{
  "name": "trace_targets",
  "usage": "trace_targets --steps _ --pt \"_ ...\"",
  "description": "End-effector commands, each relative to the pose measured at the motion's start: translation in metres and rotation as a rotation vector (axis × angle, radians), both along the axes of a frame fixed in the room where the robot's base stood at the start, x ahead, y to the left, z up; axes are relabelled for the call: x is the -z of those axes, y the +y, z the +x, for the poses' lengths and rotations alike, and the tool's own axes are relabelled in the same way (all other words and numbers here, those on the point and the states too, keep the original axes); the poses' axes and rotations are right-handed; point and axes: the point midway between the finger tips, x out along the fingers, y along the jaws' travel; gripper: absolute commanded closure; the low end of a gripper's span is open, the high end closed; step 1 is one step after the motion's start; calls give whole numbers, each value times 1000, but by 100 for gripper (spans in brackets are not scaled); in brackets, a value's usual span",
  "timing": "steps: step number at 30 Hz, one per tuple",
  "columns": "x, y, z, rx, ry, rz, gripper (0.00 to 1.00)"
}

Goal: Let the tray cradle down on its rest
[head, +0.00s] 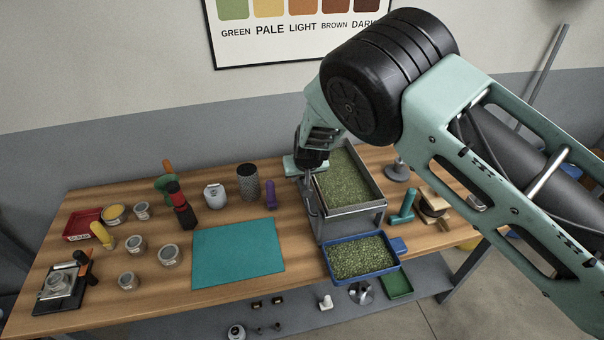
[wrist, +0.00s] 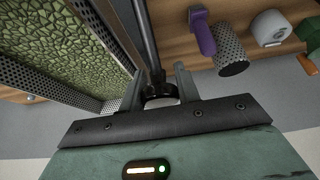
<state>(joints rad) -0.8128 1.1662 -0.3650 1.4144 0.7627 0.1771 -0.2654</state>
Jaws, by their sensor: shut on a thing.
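The tray cradle is a grey metal tray with perforated walls (head: 350,210), full of green beans, at the right of the bench in the head view. Its perforated wall (wrist: 62,88) fills the left of the wrist view. My gripper (head: 310,186) is at the cradle's left side, reaching down from above. In the wrist view its fingers (wrist: 160,92) are shut around a dark rod-like handle (wrist: 146,45) beside the tray. The cradle sits over a grey box-like stand; I cannot tell whether it touches its rest, which is mostly hidden.
A blue tray of green beans (head: 368,274) stands close in front of the cradle. A purple-handled tool (head: 270,196) and a dark mesh cup (head: 248,182) stand to its left. A teal mat (head: 238,253) lies clear at mid bench. A teal tool (head: 404,208) is at right.

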Motion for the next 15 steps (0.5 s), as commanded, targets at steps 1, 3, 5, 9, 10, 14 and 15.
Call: trace_targets --steps 1,3,5,9,10,14,15 --pt "1 -1 1 0 -3 0 100" --pt "1 -1 1 0 -2 0 59" --pt "1 -1 1 0 -2 0 59" --pt "1 0 1 0 -2 0 59" --pt "0 0 1 0 -2 0 59" --pt "-2 0 -1 0 -2 1 59" --pt "-4 -1 -2 0 -2 1 59"
